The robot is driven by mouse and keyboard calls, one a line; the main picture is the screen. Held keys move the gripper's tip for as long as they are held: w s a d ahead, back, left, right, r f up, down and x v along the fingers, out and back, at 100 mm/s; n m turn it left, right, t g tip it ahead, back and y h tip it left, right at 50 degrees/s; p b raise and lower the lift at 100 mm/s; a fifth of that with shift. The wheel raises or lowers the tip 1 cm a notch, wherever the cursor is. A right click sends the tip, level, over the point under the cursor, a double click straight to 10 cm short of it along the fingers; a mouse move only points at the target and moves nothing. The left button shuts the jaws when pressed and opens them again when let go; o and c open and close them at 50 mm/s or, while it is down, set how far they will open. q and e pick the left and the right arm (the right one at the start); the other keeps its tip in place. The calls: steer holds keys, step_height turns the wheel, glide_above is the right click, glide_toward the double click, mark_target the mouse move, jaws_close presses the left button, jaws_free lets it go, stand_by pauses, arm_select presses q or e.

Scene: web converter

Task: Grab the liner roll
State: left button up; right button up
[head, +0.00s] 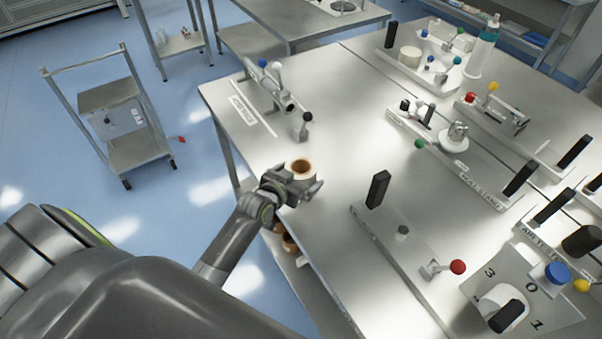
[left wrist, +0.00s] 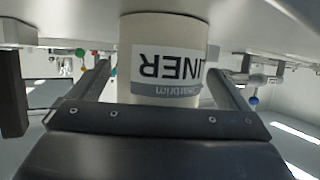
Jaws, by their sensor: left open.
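The liner roll (head: 301,165) is a white roll with a brown core, standing upright on the steel table near its left edge. In the left wrist view the roll (left wrist: 165,40) appears upside down, with a label reading "LINER". My left gripper (head: 292,186) is open at the roll, on its near side. In the left wrist view the two fingers of my left gripper (left wrist: 158,72) stand on either side of the roll, with gaps visible between them and it. My right gripper is not in view.
A labelled plate with levers (head: 275,90) stands behind the roll. A long plate with a black handle (head: 376,190) and a red-knobbed lever (head: 457,267) lies to its right. More rolls (head: 289,243) sit below the table edge. A cart (head: 125,120) stands on the blue floor.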

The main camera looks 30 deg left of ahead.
arm_select(q)
steer(key=shift+x, duration=0.75)
steer(key=c, duration=1.1)
steer(key=shift+c, duration=0.9)
steer(key=shift+r, duration=0.15)
